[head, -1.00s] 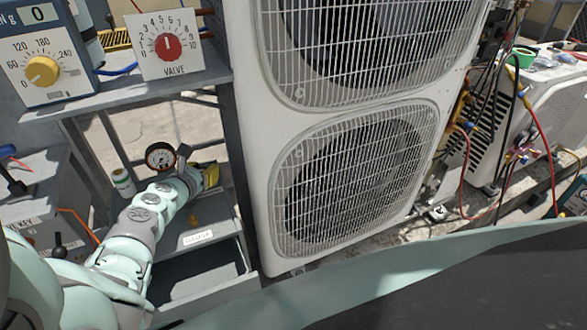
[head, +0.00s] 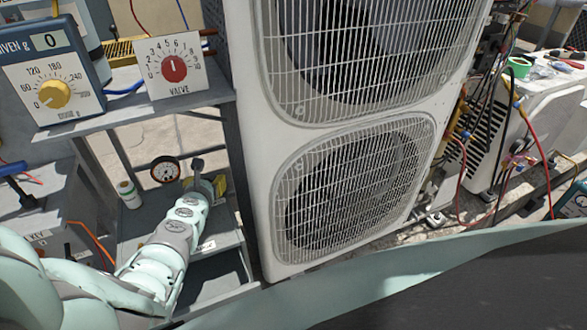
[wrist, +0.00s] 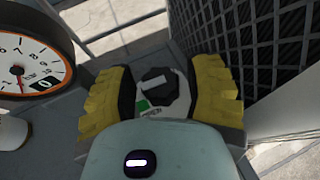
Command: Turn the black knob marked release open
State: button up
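The black knob (wrist: 158,88) has a pale bar across its top and sits on a light round plate with a green mark. Small print on the plate is too blurred to read for sure. My gripper (wrist: 162,92), with yellow ribbed fingers, has one finger on each side of the knob. The fingers stand apart, with a narrow gap showing beside the knob; I cannot tell if either touches it. In the head view my gripper (head: 212,185) is over the grey stand, right of the round gauge, and the knob cannot be made out.
The round gauge (wrist: 28,62) is close on the left in the wrist view. A tall white condenser (head: 255,150) stands right of my arm. A shelf (head: 140,117) with a red valve dial (head: 174,68) is above. An open drawer (head: 215,275) is below.

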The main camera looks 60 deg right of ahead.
jog(key=shift+o, duration=1)
jog(key=shift+h, duration=0.3)
